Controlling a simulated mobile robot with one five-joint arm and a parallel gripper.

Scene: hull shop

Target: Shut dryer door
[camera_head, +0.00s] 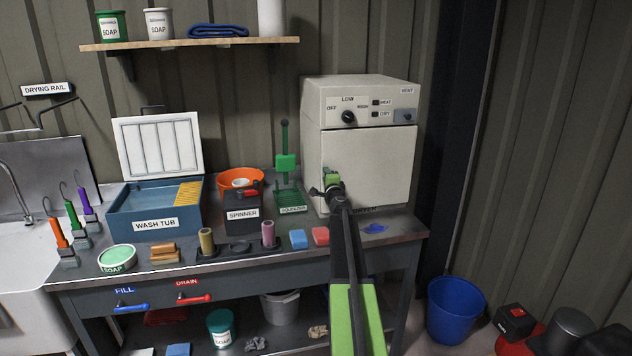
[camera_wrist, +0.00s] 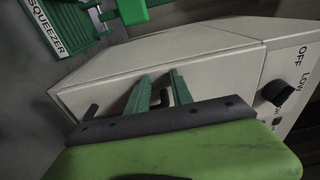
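The dryer (camera_head: 358,130) is a cream box at the right end of the bench. Its door (camera_head: 375,160) is a plain pale panel below the knobs and looks flush or nearly flush with the body. In the wrist view the door (camera_wrist: 205,82) fills the middle, with a thin seam along its edges and a dark handle (camera_wrist: 88,112) on it. My gripper (camera_head: 330,176) is in front of the door's left part. In the wrist view its green fingers (camera_wrist: 162,80) are apart with a gap between them, pointing at the door. Whether they touch it I cannot tell.
The squeezer (camera_head: 288,185), spinner (camera_head: 243,215) and wash tub (camera_head: 155,215) stand left of the dryer. A blue bucket (camera_head: 455,310) stands on the floor at right.

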